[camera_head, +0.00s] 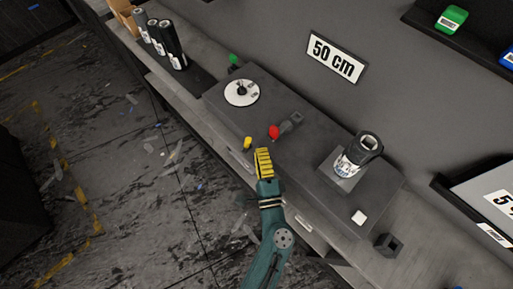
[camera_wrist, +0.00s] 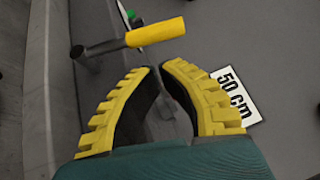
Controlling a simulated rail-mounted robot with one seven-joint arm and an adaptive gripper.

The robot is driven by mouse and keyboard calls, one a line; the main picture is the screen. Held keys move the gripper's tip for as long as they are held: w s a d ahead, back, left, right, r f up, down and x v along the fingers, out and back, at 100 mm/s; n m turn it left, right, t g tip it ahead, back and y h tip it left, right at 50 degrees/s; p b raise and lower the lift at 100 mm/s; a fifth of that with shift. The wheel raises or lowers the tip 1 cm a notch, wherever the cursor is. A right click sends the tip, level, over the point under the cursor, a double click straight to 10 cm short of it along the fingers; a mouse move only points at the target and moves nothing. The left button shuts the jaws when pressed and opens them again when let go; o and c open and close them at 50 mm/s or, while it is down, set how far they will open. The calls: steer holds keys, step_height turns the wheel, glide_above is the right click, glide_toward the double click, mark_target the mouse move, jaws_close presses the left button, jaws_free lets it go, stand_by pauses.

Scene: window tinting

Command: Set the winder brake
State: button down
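The winder (camera_head: 225,98) is a long dark grey box on the bench. A grey lever (camera_head: 291,122) with a red knob (camera_head: 274,132) stands on it near the middle, and a yellow handle (camera_head: 247,143) is at its front edge. I cannot tell for sure which is the brake. My gripper (camera_head: 262,152) is just right of the yellow handle and in front of the red knob. In the wrist view the yellow handle (camera_wrist: 156,33) on a grey arm lies past the fingertips, not between them. My gripper's fingers (camera_wrist: 158,70) look drawn together and empty. The red knob is not seen there.
A white dial (camera_head: 241,92) is at the winder's left end and a labelled roll (camera_head: 358,154) stands at its right. A "50 cm" sign (camera_head: 337,57) is behind. Several black rolls (camera_head: 172,44) stand at the far left. A dark block (camera_head: 388,245) is at lower right.

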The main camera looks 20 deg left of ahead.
mark_target(246, 145)
steer(key=shift+w+a+r, duration=0.1)
steer(key=shift+a, duration=0.65)
steer(key=shift+r, duration=0.1)
steer(key=shift+w+a+r+g+p, duration=0.1)
steer(key=shift+a+r+g+p, duration=0.1)
steer(key=shift+a+p, duration=0.2)
steer(key=shift+w+a+r+g+p, duration=0.1)
steer(key=shift+a+g+p, duration=0.15)
steer(key=shift+a, duration=0.15)
